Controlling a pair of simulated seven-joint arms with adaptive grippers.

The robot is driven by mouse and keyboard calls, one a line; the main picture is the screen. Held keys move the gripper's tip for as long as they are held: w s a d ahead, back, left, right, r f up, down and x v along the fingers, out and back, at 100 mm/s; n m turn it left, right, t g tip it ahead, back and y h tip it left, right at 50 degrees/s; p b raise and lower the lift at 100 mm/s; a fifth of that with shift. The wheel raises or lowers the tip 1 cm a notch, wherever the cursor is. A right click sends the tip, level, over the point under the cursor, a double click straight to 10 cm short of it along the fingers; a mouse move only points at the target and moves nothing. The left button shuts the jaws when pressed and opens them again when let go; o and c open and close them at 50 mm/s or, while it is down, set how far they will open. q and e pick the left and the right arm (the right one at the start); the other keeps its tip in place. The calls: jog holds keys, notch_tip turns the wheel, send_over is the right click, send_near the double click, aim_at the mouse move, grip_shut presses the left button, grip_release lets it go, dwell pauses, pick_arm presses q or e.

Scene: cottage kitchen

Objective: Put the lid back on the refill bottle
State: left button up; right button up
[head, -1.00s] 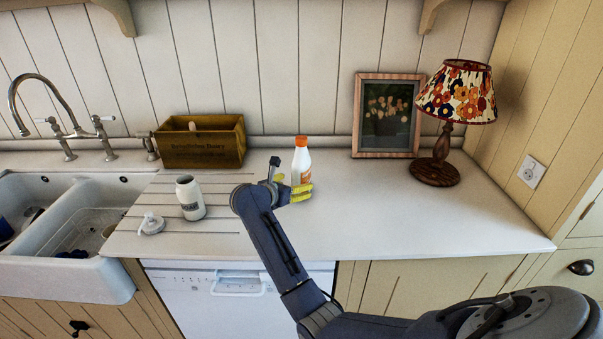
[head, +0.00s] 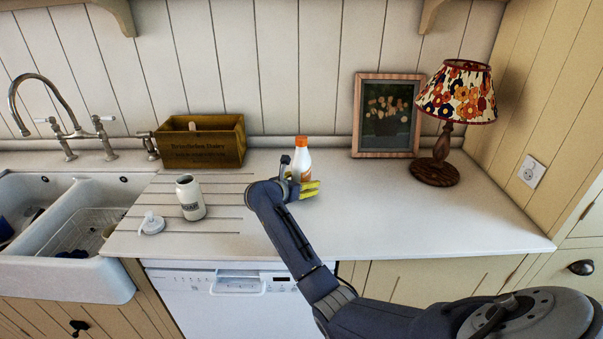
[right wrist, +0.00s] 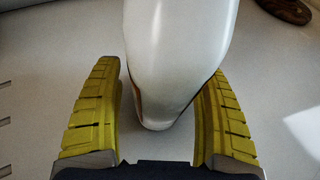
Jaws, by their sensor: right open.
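The white bottle (head: 301,163) stands upright on the counter with an orange top on it and an orange patch on its side. My right gripper (head: 305,188) is open at the bottle's lower part. In the right wrist view, the white bottle body (right wrist: 175,55) stands between the spread yellow fingers of the gripper (right wrist: 163,80), with gaps visible on both sides low down. A white labelled bottle (head: 190,199) with an open mouth stands to the left. A white pump top (head: 152,224) lies beside it. My left gripper is not in view.
A wooden box (head: 201,145) stands against the back wall. A picture frame (head: 386,115) and a lamp (head: 439,165) stand at the right rear. The double sink (head: 66,262) is at the left. The right front of the counter (head: 430,219) is clear.

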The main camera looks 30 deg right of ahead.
aim_at(302, 138)
jog(key=shift+c, duration=0.5)
jog(key=c, duration=1.4)
notch_tip(302, 138, up, 20)
jog(key=shift+r, duration=0.1)
jog(key=o, duration=0.8)
grip_shut()
